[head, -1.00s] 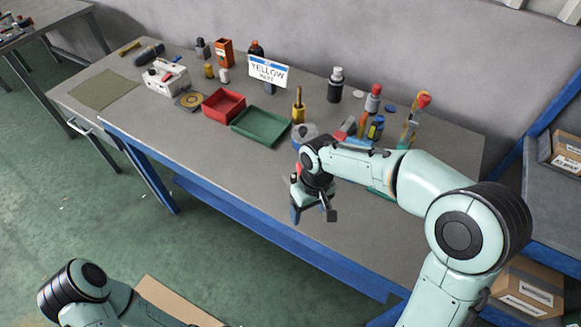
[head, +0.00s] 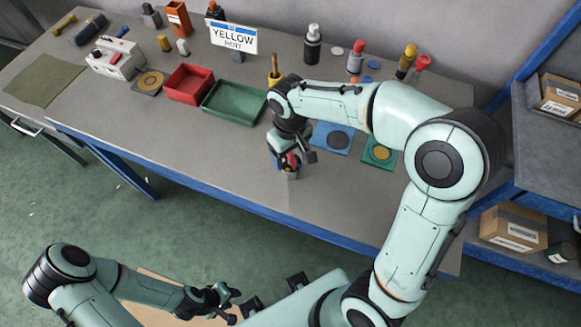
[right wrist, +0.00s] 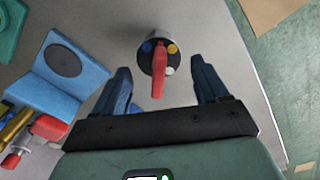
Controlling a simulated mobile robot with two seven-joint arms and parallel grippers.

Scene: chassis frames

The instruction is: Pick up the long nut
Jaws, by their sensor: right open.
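I cannot clearly pick out the long nut; a small gold cylinder (head: 163,43) near the back left is too small to identify. My right gripper (head: 291,158) is open over the front of the table. In the right wrist view its two dark fingers (right wrist: 160,80) stand apart on either side of a red elongated piece (right wrist: 158,78). That piece sits at a dark round holder (right wrist: 146,58) with blue, yellow and white spots. The fingers do not visibly touch it. My left gripper (head: 226,303) is low, in front of the table; its jaw opening is unclear.
A red tray (head: 188,97) and green tray (head: 232,118) lie left of my right gripper. A blue plate (head: 316,132) and green plate (head: 379,165) lie right of it. Bottles and a YELLOW sign (head: 233,37) stand behind.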

